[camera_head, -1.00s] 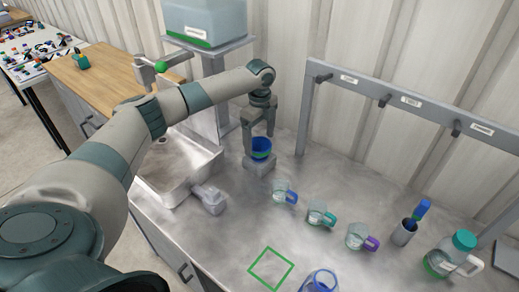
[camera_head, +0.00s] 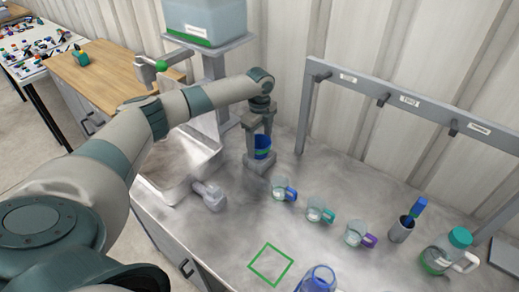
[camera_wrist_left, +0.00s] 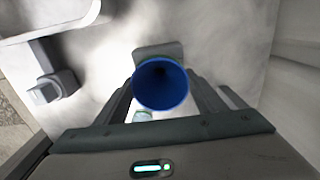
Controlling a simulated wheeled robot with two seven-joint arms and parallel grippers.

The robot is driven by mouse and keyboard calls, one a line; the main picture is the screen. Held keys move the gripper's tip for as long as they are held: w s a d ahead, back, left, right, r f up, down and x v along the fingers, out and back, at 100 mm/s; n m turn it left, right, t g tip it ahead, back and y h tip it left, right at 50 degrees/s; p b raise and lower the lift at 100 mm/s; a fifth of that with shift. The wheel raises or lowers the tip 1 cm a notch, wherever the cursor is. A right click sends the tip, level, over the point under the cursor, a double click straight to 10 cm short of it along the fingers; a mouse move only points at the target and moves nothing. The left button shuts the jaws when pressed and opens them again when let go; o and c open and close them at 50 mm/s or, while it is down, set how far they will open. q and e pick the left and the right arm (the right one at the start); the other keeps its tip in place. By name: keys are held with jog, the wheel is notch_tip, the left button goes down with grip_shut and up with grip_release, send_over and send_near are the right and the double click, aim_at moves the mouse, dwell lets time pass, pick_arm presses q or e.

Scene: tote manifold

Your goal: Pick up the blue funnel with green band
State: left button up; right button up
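The blue funnel (camera_head: 263,146) with a green band stands wide end up on a small grey block (camera_head: 256,163) near the back of the counter. My left gripper (camera_head: 260,140) points down over it, one finger on each side. In the left wrist view, the funnel's round blue mouth (camera_wrist_left: 160,84) lies between the fingers (camera_wrist_left: 160,95). They are close to its sides, but I cannot tell whether they press on it, because the mouth hides the fingertips. My right gripper is not in view.
A sink (camera_head: 178,165) lies left of the funnel, with a grey object (camera_head: 210,195) in front. Several clear mugs (camera_head: 319,210) stand right. A rack (camera_head: 387,98) stands at the back. A green square outline (camera_head: 270,264) marks bare counter in front.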

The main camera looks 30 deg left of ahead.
pick_arm(q)
jog(key=shift+r, duration=0.2)
notch_tip(320, 180, up, 10)
jog(key=b, duration=0.3)
jog(key=shift+f+b, duration=0.15)
jog(key=shift+b, duration=0.2)
dwell(0.5)
